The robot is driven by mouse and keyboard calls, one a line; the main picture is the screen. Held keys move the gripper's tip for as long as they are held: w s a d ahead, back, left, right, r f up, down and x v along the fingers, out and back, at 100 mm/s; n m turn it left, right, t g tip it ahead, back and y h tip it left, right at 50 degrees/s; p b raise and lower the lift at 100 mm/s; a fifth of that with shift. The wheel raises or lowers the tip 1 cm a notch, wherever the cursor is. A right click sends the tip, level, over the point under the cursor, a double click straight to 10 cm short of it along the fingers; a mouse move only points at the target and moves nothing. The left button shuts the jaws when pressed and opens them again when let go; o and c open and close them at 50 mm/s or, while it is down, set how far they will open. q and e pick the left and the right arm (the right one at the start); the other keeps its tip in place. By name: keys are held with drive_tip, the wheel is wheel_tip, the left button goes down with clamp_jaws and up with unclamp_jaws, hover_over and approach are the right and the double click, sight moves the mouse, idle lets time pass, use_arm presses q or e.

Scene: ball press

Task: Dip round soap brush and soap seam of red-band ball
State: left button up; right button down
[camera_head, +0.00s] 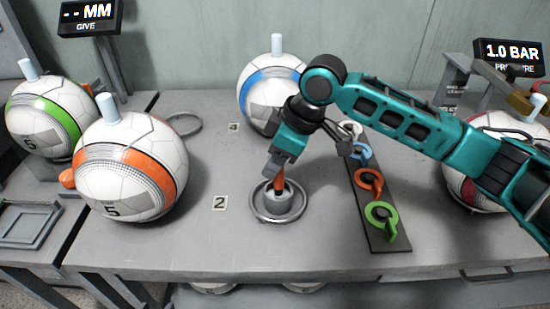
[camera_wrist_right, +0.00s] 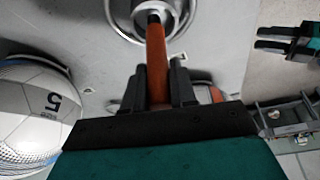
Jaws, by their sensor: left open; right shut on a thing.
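My right gripper (camera_head: 279,167) is shut on the orange handle of the brush (camera_head: 279,183), which points down. The brush's lower end is at a small grey cup (camera_head: 278,201) inside a metal ring; its bristles are hidden. The right wrist view also shows the handle (camera_wrist_right: 157,55) between the fingers (camera_wrist_right: 159,80). The red-band ball (camera_head: 498,130) stands at the right edge, partly hidden by my right arm. My left gripper (camera_wrist_right: 284,41) appears open and empty at the upper right of the right wrist view; I do not make it out in the head view.
Orange-band (camera_head: 150,150), green-band (camera_head: 70,100) and blue-band (camera_head: 262,92) balls stand at left and centre back. A dark strip (camera_head: 388,238) holds coloured rings right of the cup. A "1.0 BAR" display (camera_head: 514,52) stands at the right. The front table is clear.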

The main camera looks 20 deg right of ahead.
wheel_tip(320, 180, up, 2)
drive_tip(key=shift+r+p, duration=0.1)
drive_tip(key=shift+p, duration=1.15)
drive_tip(key=shift+r+p, duration=0.95)
drive_tip(key=shift+p, duration=0.25)
wheel_tip(320, 180, up, 3)
drive_tip(key=p, duration=0.3)
drive_tip(key=shift+f, duration=0.2)
wheel_tip(320, 180, up, 2)
drive_tip(key=p, duration=0.3)
drive_tip(key=shift+r, duration=0.2)
use_arm(q)
drive_tip(key=s+a+r, duration=0.1)
drive_tip(key=a+r, duration=0.2)
drive_tip(key=r, duration=0.4)
drive_tip(key=shift+s+y, duration=0.2)
drive_tip(key=shift+y, duration=0.2)
drive_tip(key=shift+s+f, duration=0.15)
drive_tip(key=shift+f, duration=0.05)
